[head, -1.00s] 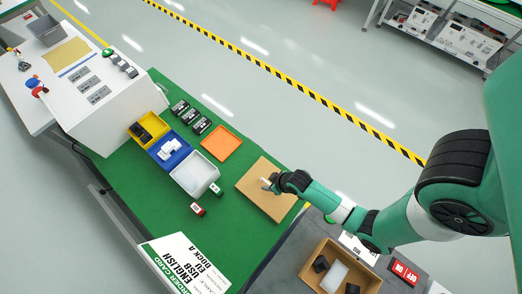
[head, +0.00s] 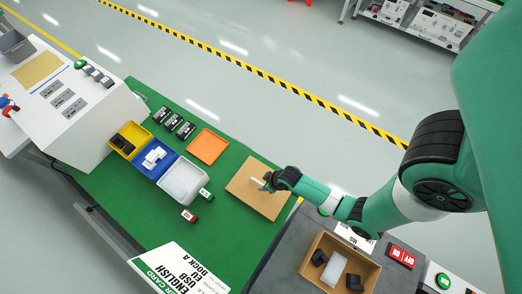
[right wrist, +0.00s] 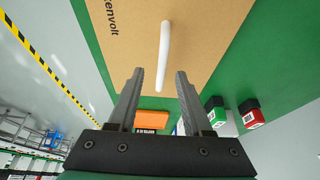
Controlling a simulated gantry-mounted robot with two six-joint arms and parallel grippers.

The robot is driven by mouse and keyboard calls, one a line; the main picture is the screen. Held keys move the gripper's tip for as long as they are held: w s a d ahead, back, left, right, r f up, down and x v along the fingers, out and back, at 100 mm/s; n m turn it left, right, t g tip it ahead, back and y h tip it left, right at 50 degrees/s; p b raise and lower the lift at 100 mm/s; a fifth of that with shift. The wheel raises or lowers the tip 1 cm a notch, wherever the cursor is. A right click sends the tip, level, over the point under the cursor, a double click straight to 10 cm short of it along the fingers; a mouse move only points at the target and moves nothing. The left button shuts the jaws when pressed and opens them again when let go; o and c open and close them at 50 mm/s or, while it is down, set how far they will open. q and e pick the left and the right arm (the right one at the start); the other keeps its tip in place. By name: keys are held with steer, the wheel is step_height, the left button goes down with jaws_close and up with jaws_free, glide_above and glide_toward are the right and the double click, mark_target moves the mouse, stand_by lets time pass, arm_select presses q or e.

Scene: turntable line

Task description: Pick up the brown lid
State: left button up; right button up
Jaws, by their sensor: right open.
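The brown lid (head: 256,204) lies flat on the green table top, near its right end in the head view. It has a white bar handle, and the lid also fills much of the right wrist view (right wrist: 225,28) with dark lettering at its left. My right gripper (head: 266,181) is over the lid at the handle. In the right wrist view its two fingers (right wrist: 159,72) are apart, with the white handle (right wrist: 165,50) lined up between and beyond their tips. Whether they touch the lid is unclear. My left gripper is not in view.
An open brown box (head: 348,245) with black and white items stands on the grey surface at lower right. An orange tray (head: 208,147), yellow, blue and white bins and two small labelled blocks (head: 206,194) (head: 189,216) lie left of the lid.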

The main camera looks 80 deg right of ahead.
mark_target(262, 184)
steer(key=b+x, duration=0.1)
steer(key=x, duration=0.3)
steer(key=shift+w+f, duration=0.25)
steer(key=shift+f, duration=0.05)
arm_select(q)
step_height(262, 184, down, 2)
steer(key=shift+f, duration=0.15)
arm_select(e)
jaws_close()
